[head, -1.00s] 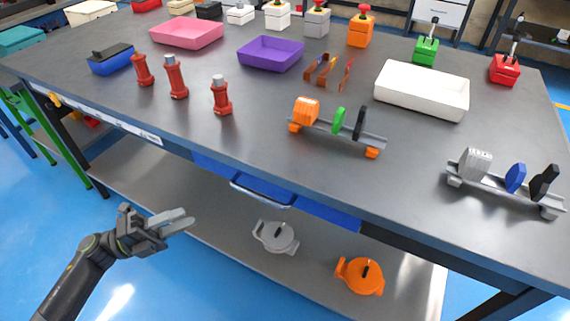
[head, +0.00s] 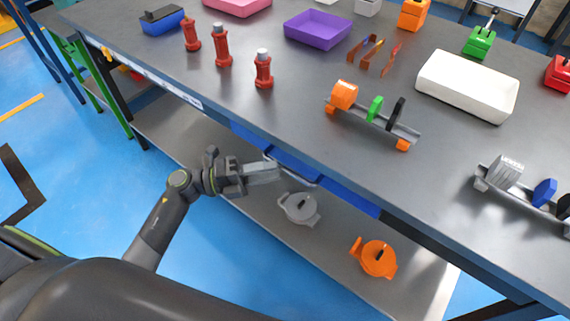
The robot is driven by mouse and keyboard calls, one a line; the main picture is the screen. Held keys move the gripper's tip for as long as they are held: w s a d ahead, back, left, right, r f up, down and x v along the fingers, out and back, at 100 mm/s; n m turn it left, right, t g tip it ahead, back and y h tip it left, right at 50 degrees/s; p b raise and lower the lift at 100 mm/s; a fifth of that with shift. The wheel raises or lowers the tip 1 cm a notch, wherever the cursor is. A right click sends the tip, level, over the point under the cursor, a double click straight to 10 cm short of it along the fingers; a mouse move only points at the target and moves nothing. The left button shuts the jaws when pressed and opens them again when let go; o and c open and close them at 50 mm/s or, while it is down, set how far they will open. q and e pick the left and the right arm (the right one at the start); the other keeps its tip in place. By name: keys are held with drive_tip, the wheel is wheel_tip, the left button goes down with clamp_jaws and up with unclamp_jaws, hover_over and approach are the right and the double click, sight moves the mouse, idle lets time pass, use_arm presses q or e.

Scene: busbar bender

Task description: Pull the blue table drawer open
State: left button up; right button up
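The blue drawer (head: 352,199) sits under the front edge of the grey table. Its front lies roughly along the table edge and looks closed. A pale bar handle (head: 306,179) stands out from the drawer front. My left gripper (head: 277,171) is at the left end of this handle, its pale fingers pointing right towards it. The fingers overlap in this view, so I cannot tell how far apart they are or whether they touch the handle. My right gripper is not in view.
A lower shelf (head: 255,205) below the drawer holds a grey round pot (head: 299,209) and an orange one (head: 376,259). On the tabletop (head: 300,110) stand red bottle-like parts (head: 263,70), a purple tray (head: 316,30), a white tray (head: 466,87) and part holders near the front edge.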

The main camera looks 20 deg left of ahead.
sight(285, 167)
use_arm(q)
drive_tip(key=shift+x, duration=2.15)
clamp_jaws()
